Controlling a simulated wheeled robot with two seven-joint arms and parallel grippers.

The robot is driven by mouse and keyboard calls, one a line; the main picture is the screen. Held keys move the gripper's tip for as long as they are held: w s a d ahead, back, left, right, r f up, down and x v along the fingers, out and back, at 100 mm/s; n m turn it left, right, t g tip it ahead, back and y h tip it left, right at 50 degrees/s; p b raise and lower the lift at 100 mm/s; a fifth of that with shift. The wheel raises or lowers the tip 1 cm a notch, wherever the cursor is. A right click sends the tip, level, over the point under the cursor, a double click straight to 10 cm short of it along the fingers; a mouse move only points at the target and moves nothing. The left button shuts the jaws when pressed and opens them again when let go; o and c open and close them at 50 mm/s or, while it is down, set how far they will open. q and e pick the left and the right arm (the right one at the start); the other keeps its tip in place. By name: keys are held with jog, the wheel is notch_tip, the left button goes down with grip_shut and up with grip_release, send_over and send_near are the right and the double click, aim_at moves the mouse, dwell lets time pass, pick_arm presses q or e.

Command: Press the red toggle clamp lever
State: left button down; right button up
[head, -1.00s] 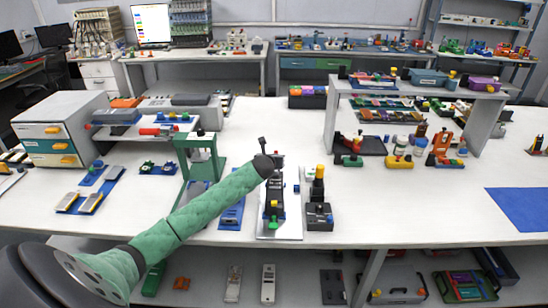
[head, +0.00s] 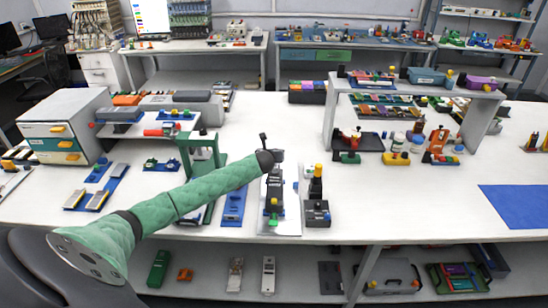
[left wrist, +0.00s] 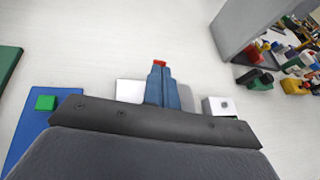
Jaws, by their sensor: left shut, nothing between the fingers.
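In the head view my left arm reaches in from the left. My left gripper (head: 277,157) is over the back end of a dark clamp fixture (head: 274,208) on a light plate. In the left wrist view the blue fingers of my left gripper (left wrist: 160,70) are together and empty. A small red piece (left wrist: 160,63) shows right at their tips; it may be the end of the red lever, but I cannot tell whether they touch. The rest of the lever is hidden. My right gripper is in neither view.
A black block with a yellow-topped post (head: 317,210) stands close right of the fixture. A blue plate (head: 234,207) lies to its left, beside a green stand (head: 203,150). A grey raised shelf (head: 420,88) stands back right.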

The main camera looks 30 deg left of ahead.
pick_arm(q)
jog(key=shift+w+a+p, duration=0.3)
jog(key=shift+w, duration=0.15)
jog(key=shift+w+a+f, duration=0.25)
jog(key=shift+w, duration=0.2)
jog(key=shift+w+a+f+p, duration=0.35)
jog(key=shift+w+f+p, duration=0.1)
jog(key=shift+w, duration=0.1)
jog(key=shift+w+a+f, duration=0.15)
jog(key=shift+w+f, duration=0.15)
jog(key=shift+f, duration=0.05)
jog(key=shift+w+a+f, duration=0.2)
jog(key=shift+w+f, duration=0.1)
jog(key=shift+f, duration=0.2)
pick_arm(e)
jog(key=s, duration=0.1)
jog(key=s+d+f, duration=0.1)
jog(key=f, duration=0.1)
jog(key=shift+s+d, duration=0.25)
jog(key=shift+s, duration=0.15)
pick_arm(q)
jog(key=shift+f, duration=0.1)
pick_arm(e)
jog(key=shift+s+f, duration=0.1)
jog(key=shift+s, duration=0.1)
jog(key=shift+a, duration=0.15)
